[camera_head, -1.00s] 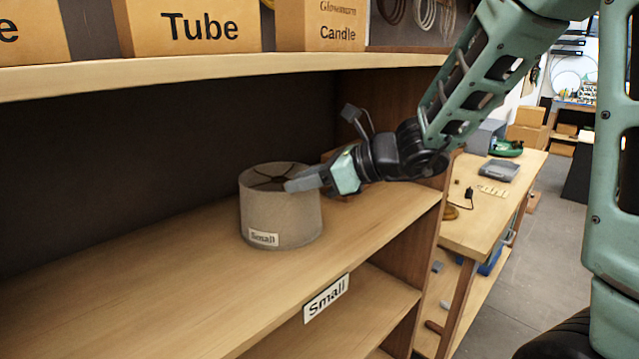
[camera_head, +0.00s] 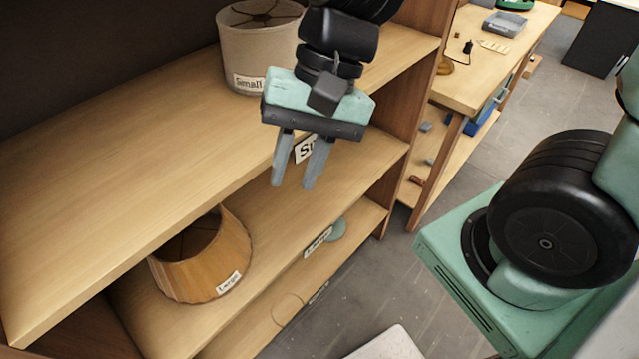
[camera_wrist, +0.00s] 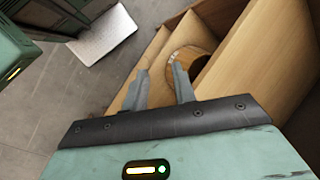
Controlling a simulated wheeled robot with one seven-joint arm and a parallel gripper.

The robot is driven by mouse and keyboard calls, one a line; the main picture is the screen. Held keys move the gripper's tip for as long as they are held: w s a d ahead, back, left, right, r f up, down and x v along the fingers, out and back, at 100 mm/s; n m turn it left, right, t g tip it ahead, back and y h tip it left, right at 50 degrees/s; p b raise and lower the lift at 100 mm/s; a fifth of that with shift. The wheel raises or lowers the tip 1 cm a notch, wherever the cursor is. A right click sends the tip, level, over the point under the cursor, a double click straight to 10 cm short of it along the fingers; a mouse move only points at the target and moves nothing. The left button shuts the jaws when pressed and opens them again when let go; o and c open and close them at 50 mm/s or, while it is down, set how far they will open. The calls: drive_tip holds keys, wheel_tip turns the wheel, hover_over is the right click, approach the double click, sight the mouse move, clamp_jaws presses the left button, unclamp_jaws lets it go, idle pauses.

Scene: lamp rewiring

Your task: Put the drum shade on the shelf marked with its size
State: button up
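The grey drum shade (camera_head: 262,45), labelled "Small", stands upright on the upper shelf board (camera_head: 130,165) at the back left of my gripper. The size label (camera_head: 305,149) on that board's front edge is partly hidden behind my fingers; only its first letters show. My gripper (camera_head: 293,186) points down in front of the shelf edge, apart from the shade. Its two fingers are spread with nothing between them. The wrist view also shows my gripper (camera_wrist: 160,70) open and empty.
A tapered orange shade (camera_head: 203,262), labelled "Large", stands on the shelf below; it also shows in the wrist view (camera_wrist: 190,62). A label (camera_head: 318,242) on that lower shelf is hard to read. A workbench (camera_head: 480,75) stands at the right. Grey floor (camera_head: 550,110) lies open.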

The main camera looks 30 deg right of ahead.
drive_tip(key=s+n+h, duration=0.1)
drive_tip(key=n, duration=0.3)
drive_tip(key=s+f+n+t+h, duration=0.1)
drive_tip(key=n, duration=0.3)
drive_tip(key=s+f+n+h, duration=0.1)
drive_tip(key=s+n+h, duration=0.1)
drive_tip(key=n, duration=0.1)
drive_tip(key=shift+d+n, duration=0.4)
